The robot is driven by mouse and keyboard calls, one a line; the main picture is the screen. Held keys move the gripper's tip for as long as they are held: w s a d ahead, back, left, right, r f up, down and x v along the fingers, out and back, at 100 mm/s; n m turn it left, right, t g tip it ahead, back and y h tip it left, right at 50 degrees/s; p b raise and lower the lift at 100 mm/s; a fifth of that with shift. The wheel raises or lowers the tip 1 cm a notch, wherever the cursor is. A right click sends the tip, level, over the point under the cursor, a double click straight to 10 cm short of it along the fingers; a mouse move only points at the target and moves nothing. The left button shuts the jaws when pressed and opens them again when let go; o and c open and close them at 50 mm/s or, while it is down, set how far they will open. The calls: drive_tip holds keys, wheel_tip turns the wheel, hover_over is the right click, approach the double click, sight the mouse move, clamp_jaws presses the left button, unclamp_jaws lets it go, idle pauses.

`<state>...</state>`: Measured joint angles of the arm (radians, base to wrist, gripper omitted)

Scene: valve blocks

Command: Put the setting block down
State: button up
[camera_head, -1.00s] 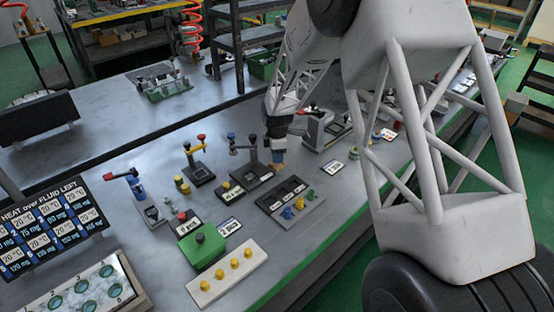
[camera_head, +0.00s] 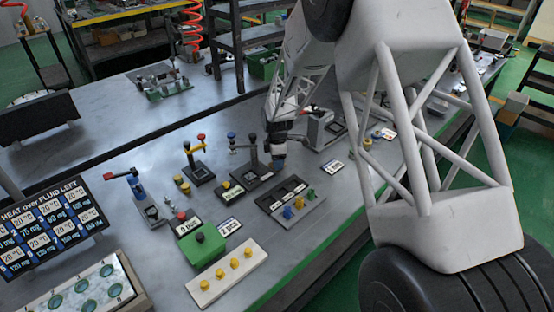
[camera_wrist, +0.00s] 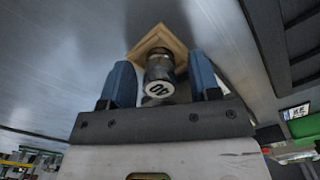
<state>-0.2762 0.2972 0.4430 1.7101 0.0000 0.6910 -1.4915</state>
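In the wrist view, the setting block appears to be the dark metallic cylinder (camera_wrist: 160,72) with a round white label facing the camera. It sits against a tan, square wooden-looking piece (camera_wrist: 152,40). My gripper (camera_wrist: 163,80) has its two blue fingers apart, one on each side of the cylinder, with a visible gap at both sides. In the head view my gripper (camera_head: 279,163) points down over the bench, just behind the dark panel with coloured knobs. The cylinder cannot be made out there. Whether the tan piece rests on the metal bench is unclear.
The dark panel (camera_head: 292,195) with coloured knobs stands in front of my gripper. A lever stand (camera_head: 250,165) is close on its left, and a grey lever unit (camera_head: 318,130) on its right. A white strip with yellow knobs (camera_head: 228,272) lies nearer the front edge.

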drive_tip(key=shift+r, duration=0.1)
wheel_tip(320, 180, up, 12)
idle(0.9)
idle(0.6)
drive_tip(key=shift+r, duration=0.1)
drive_tip(key=s+d+r+m+t, duration=0.1)
drive_tip(key=s+d+r+m, duration=0.4)
drive_tip(key=s+d+r, duration=0.4)
drive_tip(key=s+d+r+m, duration=0.5)
drive_tip(key=s+r, duration=0.2)
drive_tip(key=s, duration=0.4)
drive_tip(key=s+d+m, duration=0.2)
drive_tip(key=s+m, duration=0.1)
drive_tip(key=s, duration=0.6)
drive_tip(key=s+d+r+m+t, duration=0.1)
drive_tip(key=s+d+m, duration=0.2)
drive_tip(key=s, duration=0.6)
drive_tip(key=s+d+m, duration=0.3)
drive_tip(key=s+m, duration=0.1)
drive_tip(key=s, duration=0.5)
drive_tip(key=shift+s+r+t, duration=0.15)
drive_tip(key=shift+r+t, duration=0.15)
drive_tip(key=shift+r, duration=0.1)
